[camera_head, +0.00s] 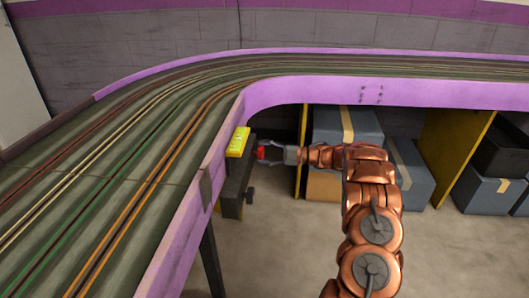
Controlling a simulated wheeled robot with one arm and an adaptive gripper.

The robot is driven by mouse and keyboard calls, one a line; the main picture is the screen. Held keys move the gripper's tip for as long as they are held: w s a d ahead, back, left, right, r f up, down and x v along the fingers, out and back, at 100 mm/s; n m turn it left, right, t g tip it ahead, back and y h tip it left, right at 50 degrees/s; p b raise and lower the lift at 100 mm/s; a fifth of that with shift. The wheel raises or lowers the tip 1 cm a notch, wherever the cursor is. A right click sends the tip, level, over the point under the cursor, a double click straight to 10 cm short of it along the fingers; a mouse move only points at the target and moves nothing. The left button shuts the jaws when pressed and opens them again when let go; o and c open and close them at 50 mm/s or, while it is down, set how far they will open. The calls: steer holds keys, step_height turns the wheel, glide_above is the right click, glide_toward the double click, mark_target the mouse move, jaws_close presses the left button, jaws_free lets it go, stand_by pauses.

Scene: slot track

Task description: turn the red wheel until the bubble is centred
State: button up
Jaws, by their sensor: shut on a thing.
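The red wheel (261,152) is a small red shape on the right side of a dark bracket (236,180) under the track's edge. My gripper (268,152) reaches it from the right and is shut on it; its fingers partly cover the wheel. A yellow block (238,141), which looks like the level, sits on top of the bracket just left of the wheel. The bubble is too small to make out from here.
The slot track (120,180) with its purple side wall (300,90) curves from the left foreground to the back right. Blue-grey boxes (347,125) and a yellow panel (452,145) stand beneath it. A dark knob (250,195) sticks out below the wheel. The floor at front right is clear.

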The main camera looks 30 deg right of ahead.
steer(key=o, duration=1.1)
steer(key=shift+o, duration=0.2)
steer(key=v, duration=1.2)
steer(key=shift+d, duration=0.1)
